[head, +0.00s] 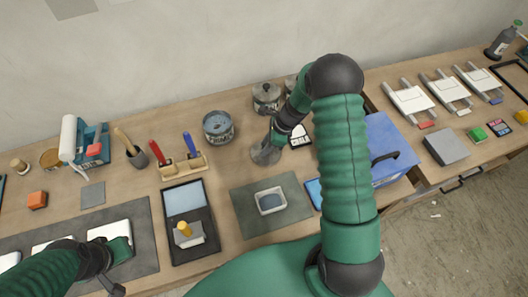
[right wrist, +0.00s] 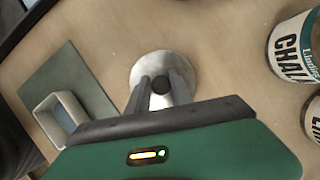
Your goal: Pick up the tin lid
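The tin lid (head: 262,154) is a round grey metal disc near the middle of the worktop in the head view. I cannot tell whether the lid touches the worktop. My left gripper (head: 112,262) is low at the left; its fingers are unclear.
An open blue-grey tin (head: 218,128) and lidded pots (head: 266,97) stand behind the lid. A blue box (head: 390,145) stands right, and a tool rack (head: 185,167) left.

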